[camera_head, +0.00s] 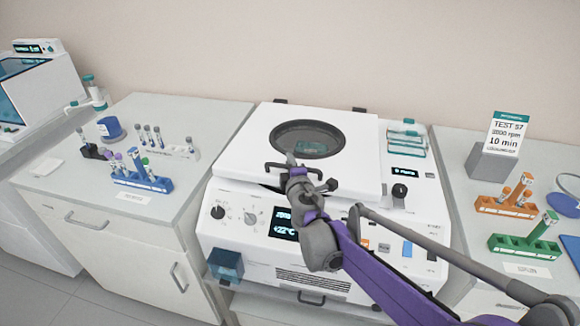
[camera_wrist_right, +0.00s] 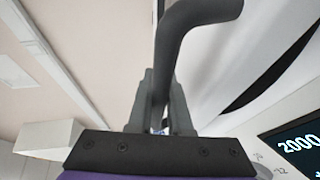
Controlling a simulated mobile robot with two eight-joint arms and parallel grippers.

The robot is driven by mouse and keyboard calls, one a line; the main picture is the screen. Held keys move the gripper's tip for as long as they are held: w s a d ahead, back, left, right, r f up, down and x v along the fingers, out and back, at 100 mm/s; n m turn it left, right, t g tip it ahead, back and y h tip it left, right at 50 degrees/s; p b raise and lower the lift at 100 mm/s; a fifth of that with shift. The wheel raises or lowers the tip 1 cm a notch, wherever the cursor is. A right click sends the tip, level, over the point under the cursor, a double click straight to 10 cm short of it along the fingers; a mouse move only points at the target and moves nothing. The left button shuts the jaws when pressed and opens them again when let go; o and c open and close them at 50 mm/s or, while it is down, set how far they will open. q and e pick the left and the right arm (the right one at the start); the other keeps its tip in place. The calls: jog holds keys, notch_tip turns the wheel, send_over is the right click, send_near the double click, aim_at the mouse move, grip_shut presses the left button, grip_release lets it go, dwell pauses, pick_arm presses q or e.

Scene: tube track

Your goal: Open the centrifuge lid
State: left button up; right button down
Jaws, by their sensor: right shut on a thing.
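The white centrifuge (camera_head: 228,196) stands in the middle of the head view. Its lid (camera_head: 352,136), with a round dark window (camera_head: 307,139), lies over the top. A dark gap shows under the lid's front left edge, so it looks slightly raised. My right gripper (camera_head: 293,168) is at the dark handle (camera_head: 272,166) on the lid's front edge and partly hides it. In the right wrist view the fingers (camera_wrist_right: 161,100) are shut on the bent grey handle (camera_wrist_right: 196,16). My left gripper is not in view.
On the right bench are an orange rack (camera_head: 505,207), a green rack (camera_head: 526,244) and a sign (camera_head: 507,133) reading 10 min. A teal-lidded box (camera_head: 407,138) sits right of the lid. The wall is behind.

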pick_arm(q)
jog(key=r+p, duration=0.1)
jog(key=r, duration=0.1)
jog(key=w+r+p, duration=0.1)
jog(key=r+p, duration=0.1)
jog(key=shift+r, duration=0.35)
pick_arm(e)
jog(key=w+d+r, duration=0.1)
jog(key=w+r, duration=0.4)
jog(key=r, duration=0.6)
jog(key=w+d+r, duration=0.2)
jog(key=w+r, duration=0.3)
jog(key=r, duration=0.7)
jog(key=shift+w+d+r, duration=0.15)
jog(key=shift+d+r, duration=0.05)
jog(key=shift+r, duration=0.05)
